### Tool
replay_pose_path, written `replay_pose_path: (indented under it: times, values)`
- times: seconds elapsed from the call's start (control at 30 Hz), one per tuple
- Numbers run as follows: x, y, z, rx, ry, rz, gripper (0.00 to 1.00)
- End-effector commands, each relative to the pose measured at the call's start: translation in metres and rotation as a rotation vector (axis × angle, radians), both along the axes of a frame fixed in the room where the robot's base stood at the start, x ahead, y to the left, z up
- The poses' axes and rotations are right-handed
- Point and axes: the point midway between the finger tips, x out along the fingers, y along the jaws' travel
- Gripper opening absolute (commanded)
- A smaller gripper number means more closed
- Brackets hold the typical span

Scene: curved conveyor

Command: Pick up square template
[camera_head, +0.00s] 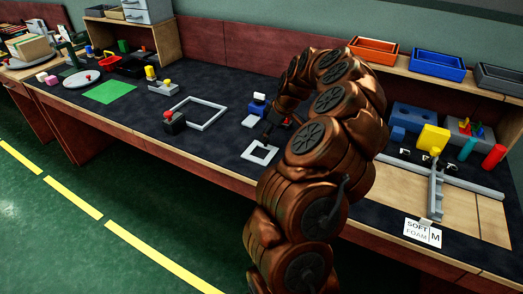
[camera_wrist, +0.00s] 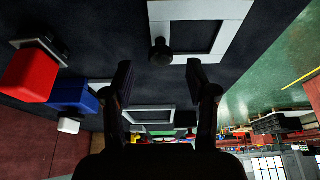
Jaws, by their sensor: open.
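A light grey square template (camera_head: 249,155), a flat open frame, lies on the dark mat near the table's front edge in the head view. In the wrist view the template (camera_wrist: 240,12) fills the top, with a dark round knob (camera_wrist: 160,51) at its near side. My gripper (camera_wrist: 160,78) is open and empty, its two dark fingers apart with the knob just ahead between them. I cannot tell the height gap. In the head view my arm partly hides my gripper and the area beside the template.
A larger grey frame (camera_head: 182,103) and a dark block with a red knob (camera_head: 173,121) lie to the left. In the wrist view a red block (camera_wrist: 30,74) and a blue block (camera_wrist: 74,96) stand close on the left. Blocks and trays crowd the right.

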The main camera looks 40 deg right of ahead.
Motion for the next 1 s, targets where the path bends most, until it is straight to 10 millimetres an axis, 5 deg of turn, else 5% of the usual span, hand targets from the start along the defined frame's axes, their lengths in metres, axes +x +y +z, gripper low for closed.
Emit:
replay_pose_path:
  times: [0.23,0.53,1.0]
  values:
    - [0.007,0.004,-0.032,0.002,0.002,0.001,0.57]
    - [0.009,0.004,-0.037,0.001,-0.001,0.0,0.56]
    - [0.009,0.004,-0.037,0.001,-0.001,0.0,0.07]
